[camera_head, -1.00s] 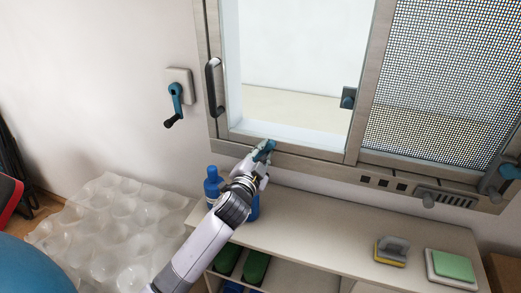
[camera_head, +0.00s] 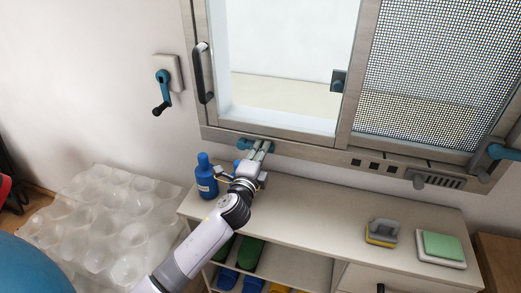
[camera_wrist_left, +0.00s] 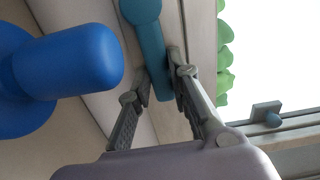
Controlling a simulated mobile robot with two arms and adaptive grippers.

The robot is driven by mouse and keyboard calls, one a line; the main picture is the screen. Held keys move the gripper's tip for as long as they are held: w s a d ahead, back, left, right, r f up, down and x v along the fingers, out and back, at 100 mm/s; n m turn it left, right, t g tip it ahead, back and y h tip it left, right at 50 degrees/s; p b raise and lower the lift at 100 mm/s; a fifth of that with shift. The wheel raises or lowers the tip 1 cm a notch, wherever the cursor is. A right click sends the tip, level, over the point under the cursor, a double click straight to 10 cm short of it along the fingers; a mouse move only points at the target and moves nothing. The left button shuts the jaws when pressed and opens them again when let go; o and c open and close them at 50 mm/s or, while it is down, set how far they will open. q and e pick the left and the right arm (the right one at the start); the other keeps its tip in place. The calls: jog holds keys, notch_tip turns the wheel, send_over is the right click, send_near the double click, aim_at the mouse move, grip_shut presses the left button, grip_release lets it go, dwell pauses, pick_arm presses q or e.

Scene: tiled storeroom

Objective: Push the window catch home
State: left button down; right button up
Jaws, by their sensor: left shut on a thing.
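A teal window catch lever (camera_head: 269,147) sits at the bottom rail of the window frame and appears to lie along it. My left gripper (camera_head: 256,152) reaches up to the rail and is shut on this lever, hiding its middle. In the left wrist view the lever (camera_wrist_left: 145,28) comes down between the two fingers of the gripper (camera_wrist_left: 158,75). Its lower end is between them and its rounded end points away. My right gripper is in neither view.
A blue bottle (camera_head: 206,178) stands on the shelf left of the gripper; in the wrist view it (camera_wrist_left: 65,65) is close beside the left finger. A crank (camera_head: 162,92) is on the wall. Sponges (camera_head: 442,247) lie on the shelf's right; its middle is clear.

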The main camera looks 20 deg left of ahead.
pick_arm(q)
jog(key=shift+f+m, duration=0.3)
jog(key=c, duration=1.5)
grip_release()
jog(key=s, duration=0.7)
jog(key=shift+s+a, duration=0.15)
jog(key=shift+s, duration=0.15)
